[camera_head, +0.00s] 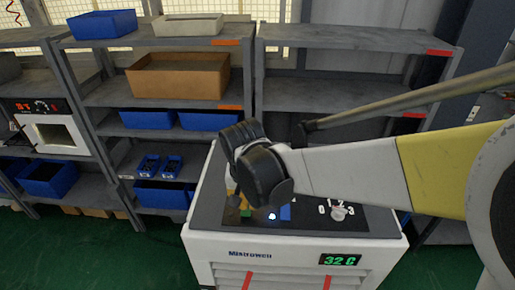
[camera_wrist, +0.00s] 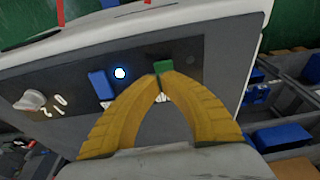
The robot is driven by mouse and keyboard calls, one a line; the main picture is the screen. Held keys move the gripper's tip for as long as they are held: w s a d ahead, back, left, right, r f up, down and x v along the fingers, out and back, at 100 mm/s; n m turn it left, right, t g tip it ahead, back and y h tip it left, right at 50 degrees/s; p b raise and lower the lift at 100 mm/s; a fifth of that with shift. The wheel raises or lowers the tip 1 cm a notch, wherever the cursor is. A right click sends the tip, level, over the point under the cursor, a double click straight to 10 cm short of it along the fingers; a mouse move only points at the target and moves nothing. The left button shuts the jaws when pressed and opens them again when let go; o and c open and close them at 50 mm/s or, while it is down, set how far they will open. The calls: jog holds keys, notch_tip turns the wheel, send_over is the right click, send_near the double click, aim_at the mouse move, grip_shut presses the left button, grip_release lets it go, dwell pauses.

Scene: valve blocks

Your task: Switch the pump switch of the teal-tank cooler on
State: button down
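The cooler (camera_head: 215,245) is a white cabinet with a dark top panel and a green "32 C" display. No teal tank can be made out. In the wrist view, a small green piece (camera_wrist: 163,67) stands on a dark plate (camera_wrist: 183,52) on the panel; I cannot tell for certain that it is the pump switch. My gripper (camera_wrist: 162,82) has its yellow fingers closed together at the tips, right at the green piece; contact is unclear. In the head view, my wrist hides most of my gripper (camera_head: 240,203).
Shelves with blue bins (camera_head: 100,24) and a cardboard box (camera_head: 178,77) stand behind the cooler. Green floor (camera_head: 110,250) lies left.

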jog(key=shift+s+f, duration=0.1)
jog(key=shift+f, duration=0.45)
jog(key=shift+f+b, duration=0.25)
jog(key=shift+b, duration=0.1)
jog(key=shift+s+f+t+b, duration=0.2)
jog(key=shift+f+t+b, duration=0.3)
jog(key=shift+b, duration=0.15)
jog(key=shift+t+b, duration=0.3)
jog(key=shift+t, duration=0.1)
jog(key=shift+s+r, duration=0.2)
jog(key=shift+r, duration=0.15)
jog(key=shift+w, duration=0.4)
jog(key=shift+w+r, duration=0.15)
jog(key=shift+w, duration=0.45)
